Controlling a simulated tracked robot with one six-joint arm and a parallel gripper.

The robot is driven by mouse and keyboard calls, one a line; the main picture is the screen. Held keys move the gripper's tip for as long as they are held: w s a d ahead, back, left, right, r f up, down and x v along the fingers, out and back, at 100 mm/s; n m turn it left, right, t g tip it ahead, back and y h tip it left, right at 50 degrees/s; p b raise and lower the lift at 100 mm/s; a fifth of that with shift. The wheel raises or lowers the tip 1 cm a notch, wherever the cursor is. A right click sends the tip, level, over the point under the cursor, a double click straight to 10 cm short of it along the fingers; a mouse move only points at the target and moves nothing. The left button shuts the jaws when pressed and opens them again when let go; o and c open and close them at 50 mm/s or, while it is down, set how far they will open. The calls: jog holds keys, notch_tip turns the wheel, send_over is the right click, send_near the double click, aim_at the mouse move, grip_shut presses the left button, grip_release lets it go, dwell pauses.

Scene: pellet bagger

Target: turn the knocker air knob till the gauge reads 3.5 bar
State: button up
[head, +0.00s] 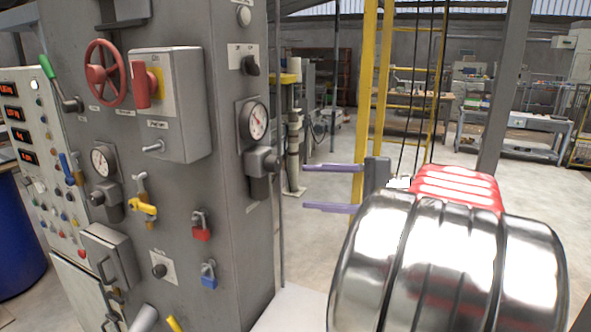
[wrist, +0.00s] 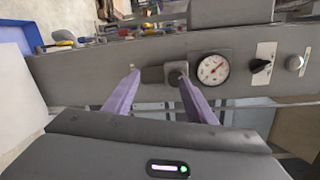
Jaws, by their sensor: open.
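A round white gauge (head: 256,121) with a reddish needle sits on the right face of the grey column; its numbers are too small to read. It also shows in the wrist view (wrist: 211,68). Just below it in the head view is a dark regulator with a round knob (head: 272,163), seen end-on in the wrist view (wrist: 175,77). My gripper (head: 305,187) has two purple fingers, open and empty, pointing at this face. In the wrist view my gripper (wrist: 159,72) has the knob between its finger lines, closer to the right finger. The fingertips look short of the knob in the head view.
A second gauge (head: 102,160) with a knob is on the column's left face. A black selector switch (head: 250,66) sits above the near gauge. Red (head: 201,227) and blue (head: 209,275) padlocks, a red handwheel (head: 105,74) and a yellow valve (head: 142,209) crowd the left face.

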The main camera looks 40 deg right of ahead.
jog(key=w+a+f+n+g, duration=0.2)
jog(key=a+f+g, duration=0.25)
jog(key=a, duration=0.55)
jog(key=w+a+f+n+g, duration=0.25)
jog(key=a+f, duration=0.25)
jog(key=a, duration=0.5)
jog(key=s+a+f+n+g+h, duration=0.2)
jog(key=s+a+f+n+h, duration=0.4)
jog(key=s+a+f+n, duration=0.4)
jog(key=a+n, duration=0.1)
jog(key=a, duration=0.2)
jog(key=shift+s+n+g+h, duration=0.15)
jog(key=shift+n+g+h, duration=0.2)
jog(key=shift+g+h, duration=0.05)
jog(key=shift+c, duration=0.6)
